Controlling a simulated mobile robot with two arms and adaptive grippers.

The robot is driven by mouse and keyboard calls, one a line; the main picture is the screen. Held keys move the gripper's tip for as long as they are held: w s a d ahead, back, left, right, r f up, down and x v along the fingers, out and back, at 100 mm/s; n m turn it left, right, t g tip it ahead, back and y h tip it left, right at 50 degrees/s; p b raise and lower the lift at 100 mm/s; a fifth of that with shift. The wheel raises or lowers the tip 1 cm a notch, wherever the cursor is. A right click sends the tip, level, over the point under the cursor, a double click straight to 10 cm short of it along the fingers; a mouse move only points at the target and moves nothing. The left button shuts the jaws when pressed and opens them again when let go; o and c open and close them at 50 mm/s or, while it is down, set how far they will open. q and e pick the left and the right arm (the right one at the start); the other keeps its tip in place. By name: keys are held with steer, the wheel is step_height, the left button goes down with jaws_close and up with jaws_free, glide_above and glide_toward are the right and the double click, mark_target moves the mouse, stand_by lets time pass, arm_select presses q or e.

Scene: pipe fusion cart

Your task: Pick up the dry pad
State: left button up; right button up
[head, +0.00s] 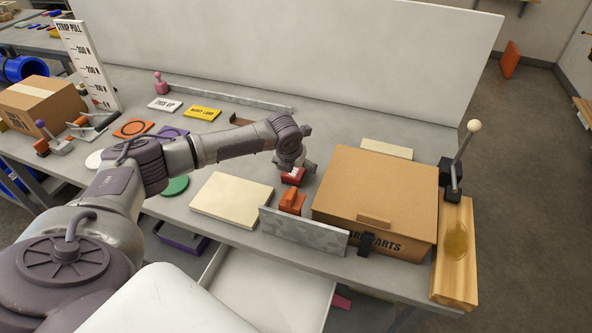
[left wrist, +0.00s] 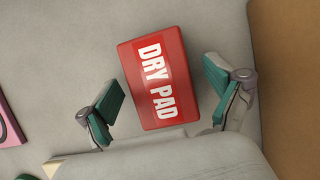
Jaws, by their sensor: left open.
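The dry pad is a small red block with a white "DRY PAD" label. It lies on the grey bench top, between the cream board and the cardboard box, and shows partly under my left gripper in the head view (head: 291,179). In the left wrist view the dry pad (left wrist: 155,80) lies between the two spread fingers, tilted, with a gap on each side. My left gripper (head: 296,172) points down over it, open and empty; its teal-padded fingers show in the left wrist view (left wrist: 163,100). My right gripper is not in view.
A cardboard box (head: 375,190) stands close to the right of the pad. A cream board (head: 232,199) lies to the left. A wooden board (head: 456,270) with a lever is at the far right.

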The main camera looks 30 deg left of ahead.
arm_select(q)
steer(key=c, duration=1.2)
steer(key=shift+r, duration=0.1)
steer(key=shift+c, duration=0.2)
step_height(320, 180, up, 10)
steer(key=shift+f+b, duration=0.1)
steer(key=shift+b, duration=0.6)
steer(key=o, duration=0.4)
steer(key=shift+c, duration=1.3)
steer(key=shift+s+a, duration=0.1)
